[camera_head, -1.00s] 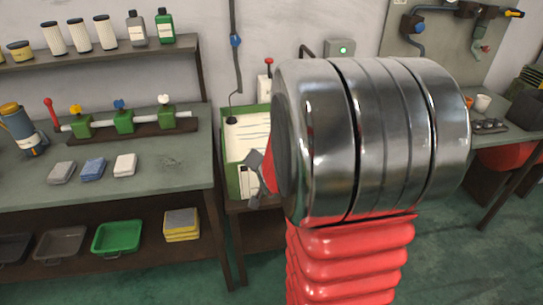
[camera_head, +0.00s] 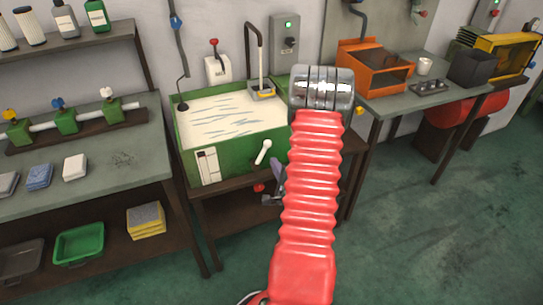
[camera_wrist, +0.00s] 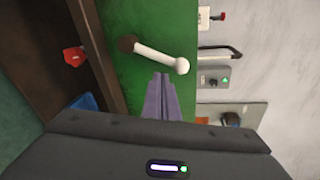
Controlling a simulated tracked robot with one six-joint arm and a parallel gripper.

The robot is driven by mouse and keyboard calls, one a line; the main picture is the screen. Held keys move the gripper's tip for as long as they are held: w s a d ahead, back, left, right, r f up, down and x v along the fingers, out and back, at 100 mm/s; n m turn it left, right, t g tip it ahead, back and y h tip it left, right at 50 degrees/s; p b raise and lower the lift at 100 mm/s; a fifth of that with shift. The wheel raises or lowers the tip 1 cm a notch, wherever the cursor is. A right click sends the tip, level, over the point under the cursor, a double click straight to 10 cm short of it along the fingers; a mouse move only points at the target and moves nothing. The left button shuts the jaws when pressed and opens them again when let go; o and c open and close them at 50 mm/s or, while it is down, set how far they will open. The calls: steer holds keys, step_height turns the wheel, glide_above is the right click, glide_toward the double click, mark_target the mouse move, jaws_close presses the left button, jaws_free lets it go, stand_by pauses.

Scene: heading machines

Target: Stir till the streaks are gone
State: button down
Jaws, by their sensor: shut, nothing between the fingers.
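The green tank (camera_head: 233,163) holds a cream-white liquid (camera_head: 205,113) with several grey-blue streaks across its surface. A white crank handle (camera_head: 263,151) sticks out of the tank's front, slanting up to the right. In the wrist view the crank (camera_wrist: 155,54) lies just ahead of my fingertips, its round knob slightly to their right. My gripper (camera_wrist: 163,78) is shut, its grey-purple fingers together and empty, in front of the green wall. Whether it touches the crank I cannot tell. In the head view my gripper (camera_head: 276,165) is partly hidden by my red arm.
The tank stands on a brown stand (camera_head: 225,210). A bent metal pipe (camera_head: 250,55) and a grey switch box (camera_head: 285,42) are behind it. A workbench (camera_head: 130,180) stands left, another with an orange bin (camera_head: 375,68) right. The green floor at right front is clear.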

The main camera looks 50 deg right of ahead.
steer(key=s+m, duration=0.1)
steer(key=s+f+m+h, duration=0.1)
steer(key=s+d+f+m, duration=0.1)
steer(key=s, duration=0.1)
steer(key=shift+s, duration=0.1)
steer(key=shift+d, duration=0.1)
glide_toward(275, 148)
steer(key=x, duration=0.5)
steer(key=shift+s+f, duration=0.1)
steer(key=shift+f, duration=0.05)
steer(key=shift+w, duration=0.2)
steer(key=shift+w+a+r, duration=0.25)
steer(key=shift+a+r, duration=0.2)
steer(key=shift+a, duration=0.35)
steer(key=shift+w+a+r, duration=0.2)
steer(key=shift+a+r, duration=0.25)
steer(key=shift+a, duration=0.4)
steer(key=shift+d, duration=0.1)
